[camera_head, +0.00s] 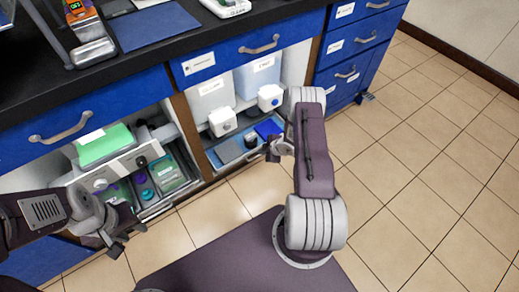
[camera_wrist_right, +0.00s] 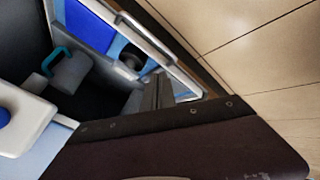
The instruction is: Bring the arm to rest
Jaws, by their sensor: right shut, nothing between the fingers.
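My right arm (camera_head: 316,150) reaches up the middle of the head view and bends over at the open middle cabinet. Its gripper (camera_head: 270,150) is shut and empty at the front of that cabinet, close to a tray with dark and blue items. In the right wrist view the gripper (camera_wrist_right: 160,92) shows in front of the tray's edge. My left gripper (camera_head: 128,240) is at the lower left of the head view, in front of the left open cabinet. Its fingers are apart with nothing between them.
Two labelled containers (camera_head: 212,95) with white blue-centred fittings (camera_head: 222,121) stand in the middle cabinet. The tray (camera_head: 214,155) lies below them. The left cabinet holds a white unit with a green top (camera_head: 105,144) and bottles. A black worktop (camera_head: 120,65) runs above. Tiled floor (camera_head: 410,190) is clear at right.

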